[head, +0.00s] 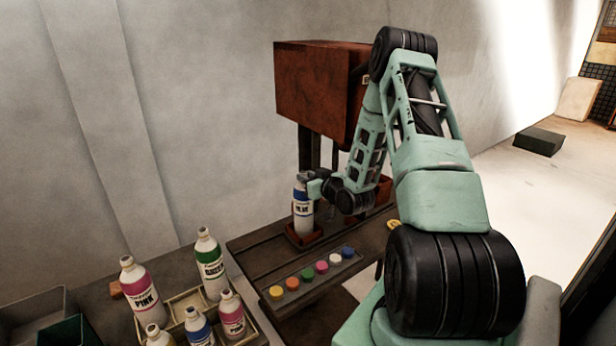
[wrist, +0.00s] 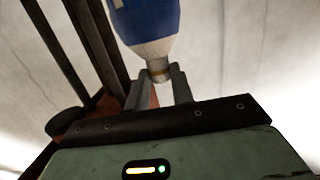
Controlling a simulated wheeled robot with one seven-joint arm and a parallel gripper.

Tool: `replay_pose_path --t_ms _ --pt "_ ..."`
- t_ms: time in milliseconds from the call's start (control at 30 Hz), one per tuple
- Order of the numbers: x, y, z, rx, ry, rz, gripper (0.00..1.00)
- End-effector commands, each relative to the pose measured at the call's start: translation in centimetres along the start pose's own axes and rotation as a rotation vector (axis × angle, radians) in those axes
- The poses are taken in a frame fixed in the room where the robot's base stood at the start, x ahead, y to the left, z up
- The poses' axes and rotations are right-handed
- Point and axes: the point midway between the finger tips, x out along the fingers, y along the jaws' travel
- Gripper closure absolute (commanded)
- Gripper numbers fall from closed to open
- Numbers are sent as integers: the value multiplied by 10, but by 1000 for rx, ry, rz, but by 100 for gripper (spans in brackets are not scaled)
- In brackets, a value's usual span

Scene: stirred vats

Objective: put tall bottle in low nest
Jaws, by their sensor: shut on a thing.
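The bottle's lower end is within the rim of a low rust-red nest (head: 304,240). I cannot tell whether its base rests on the nest floor.
A large rust-red box (head: 315,85) on dark posts stands behind my arm. A strip of coloured buttons (head: 312,272) lies in front of the nest.

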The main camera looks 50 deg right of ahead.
Motion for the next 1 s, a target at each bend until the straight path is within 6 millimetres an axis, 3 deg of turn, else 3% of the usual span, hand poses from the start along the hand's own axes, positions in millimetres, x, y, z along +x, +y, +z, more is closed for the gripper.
replay_pose_path --t_ms 333,367,400,433,800,1000 --pt "1 0 3 -1 4 0 100" --pt "0 0 3 0 0 0 68" --pt "0 0 2 0 0 0 57" --pt "0 0 2 0 0 0 55" --pt "0 0 -3 0 0 0 55" --pt "-34 1 4 -1 -2 2 55"
